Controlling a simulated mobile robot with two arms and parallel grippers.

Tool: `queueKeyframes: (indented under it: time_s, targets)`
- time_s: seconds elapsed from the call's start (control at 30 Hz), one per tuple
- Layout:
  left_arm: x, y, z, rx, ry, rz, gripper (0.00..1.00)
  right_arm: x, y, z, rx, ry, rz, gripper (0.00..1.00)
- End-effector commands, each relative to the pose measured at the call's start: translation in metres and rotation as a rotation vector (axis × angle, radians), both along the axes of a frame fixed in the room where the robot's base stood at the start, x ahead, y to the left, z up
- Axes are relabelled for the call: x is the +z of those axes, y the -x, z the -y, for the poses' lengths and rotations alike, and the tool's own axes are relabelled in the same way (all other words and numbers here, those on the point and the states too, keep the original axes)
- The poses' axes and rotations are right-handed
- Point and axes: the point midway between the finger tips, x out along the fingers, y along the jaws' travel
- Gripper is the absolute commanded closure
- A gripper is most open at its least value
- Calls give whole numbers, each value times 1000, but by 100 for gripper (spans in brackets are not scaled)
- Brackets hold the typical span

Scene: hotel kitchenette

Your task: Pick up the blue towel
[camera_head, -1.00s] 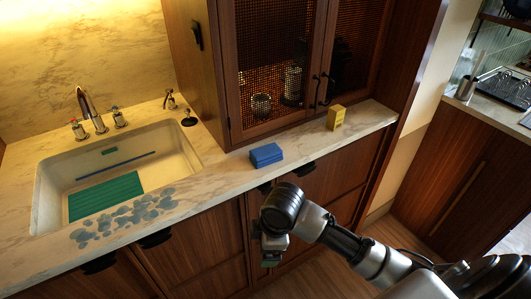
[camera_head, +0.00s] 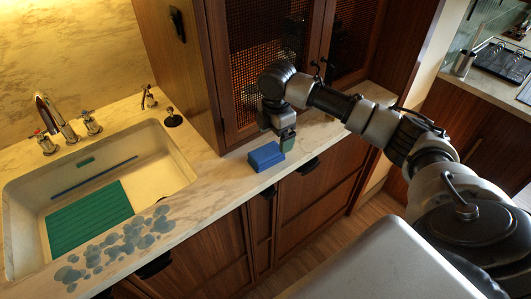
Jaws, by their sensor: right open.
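The blue towel (camera_head: 265,156) is a small folded block lying on the marble counter, near its front edge and right of the sink. My right gripper (camera_head: 287,143) points down just above and to the right of the towel, close to its right end. It is open and holds nothing that I can see. Whether it touches the towel I cannot tell. My left gripper is not in view.
The sink (camera_head: 150,176) with a green mat (camera_head: 88,219) is at the left, with a faucet (camera_head: 55,120) behind it. Wet patches (camera_head: 125,241) lie on the counter front. A wooden cabinet (camera_head: 190,65) rises behind the towel. Dark handles (camera_head: 310,166) stick out below the counter edge.

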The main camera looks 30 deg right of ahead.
Motion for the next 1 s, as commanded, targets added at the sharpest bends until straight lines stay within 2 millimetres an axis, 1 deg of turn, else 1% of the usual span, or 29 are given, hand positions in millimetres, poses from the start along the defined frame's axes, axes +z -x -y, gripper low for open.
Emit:
queueKeyframes:
  time_s: [0.03,0.13,0.2,0.27,0.4,0.47,0.6,0.83,1.0]
  targets:
    - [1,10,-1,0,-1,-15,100,-6,0,-1,0,-1,-1,8]
    - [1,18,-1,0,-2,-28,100,-13,0,0,0,0,1,8]
    - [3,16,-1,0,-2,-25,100,-17,-1,-1,-1,0,1,8]
    - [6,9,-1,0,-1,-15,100,-23,-2,-2,-1,0,-1,8]
    - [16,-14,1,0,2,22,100,-44,-8,-5,-1,0,-3,8]
    - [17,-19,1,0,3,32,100,-53,-8,-5,-1,0,-1,8]
    - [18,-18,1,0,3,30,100,-65,-8,-5,0,1,1,8]
    - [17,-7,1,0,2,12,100,-67,-8,-5,0,1,3,8]
    - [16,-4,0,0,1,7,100,-67,-8,-5,0,1,3,35]
